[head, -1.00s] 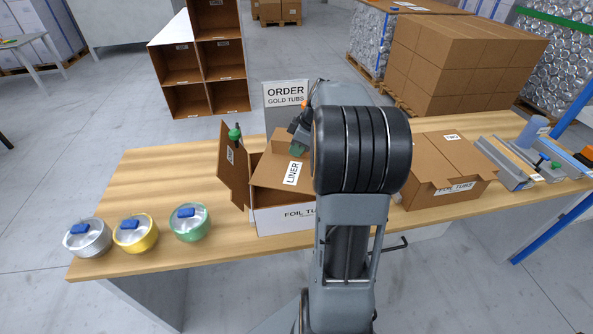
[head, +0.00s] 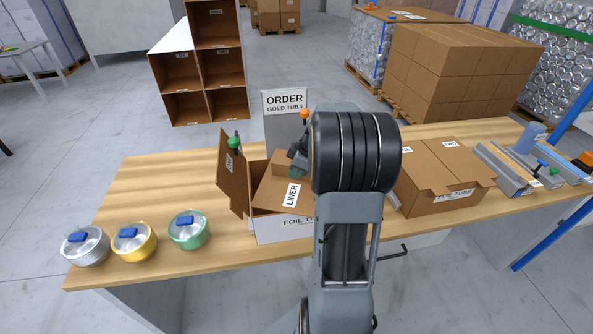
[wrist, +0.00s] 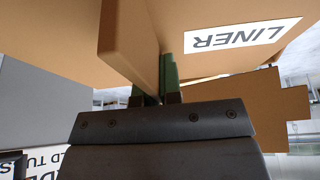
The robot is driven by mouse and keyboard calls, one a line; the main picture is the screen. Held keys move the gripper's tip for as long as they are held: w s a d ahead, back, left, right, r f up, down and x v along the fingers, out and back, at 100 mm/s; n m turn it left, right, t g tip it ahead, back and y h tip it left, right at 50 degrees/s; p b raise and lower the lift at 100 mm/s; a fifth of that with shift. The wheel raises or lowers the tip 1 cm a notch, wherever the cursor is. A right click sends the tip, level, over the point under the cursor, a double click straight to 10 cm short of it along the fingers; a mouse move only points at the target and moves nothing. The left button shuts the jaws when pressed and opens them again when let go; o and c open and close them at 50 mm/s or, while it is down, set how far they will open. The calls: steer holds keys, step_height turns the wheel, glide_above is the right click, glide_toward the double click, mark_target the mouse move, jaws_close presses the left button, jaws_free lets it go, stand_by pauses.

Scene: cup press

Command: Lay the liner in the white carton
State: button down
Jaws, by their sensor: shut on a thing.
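The white carton (head: 285,232), marked FOIL TUBS, stands on the table with its brown left flap (head: 230,180) raised. The brown cardboard liner (head: 270,190), with its LINER label, is tilted over the carton's opening, its lower edge close to the front rim. Whether it touches the carton inside is hidden. My gripper (head: 299,160) is above the liner, partly hidden by my arm. In the wrist view my gripper's green fingers (wrist: 166,82) are shut on an upright cardboard tab of the liner (wrist: 195,60).
Silver (head: 85,245), yellow (head: 134,242) and green (head: 189,230) tubs stand on the left of the table. A closed brown carton (head: 445,175) stands right of my arm. An order sign (head: 285,105) stands behind the white carton. A green clip (head: 234,143) is on the raised flap.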

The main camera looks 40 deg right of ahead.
steer(key=c, duration=1.3)
jaws_free()
steer(key=shift+r+p, duration=0.3)
steer(key=shift+p, duration=0.15)
steer(key=v, duration=1)
steer(key=shift+s+f+b, duration=0.1)
steer(key=shift+s+b, duration=0.05)
steer(key=shift+b, duration=0.2)
steer(key=shift+s+r, duration=0.15)
steer(key=shift+r, duration=0.45)
steer(key=s+a+f+m+h, duration=0.1)
steer(key=s+a+f+m, duration=0.1)
steer(key=a, duration=0.5)
steer(key=s+a+f+m+h, duration=0.1)
steer(key=s+a+m, duration=0.2)
steer(key=s+a, duration=0.2)
steer(key=s+a+f+m+h, duration=0.1)
steer(key=s+a+f+m, duration=0.1)
steer(key=a, duration=0.9)
steer(key=shift+s+a+f+m, duration=0.25)
steer(key=shift+s+m, duration=0.35)
steer(key=shift+s, duration=0.4)
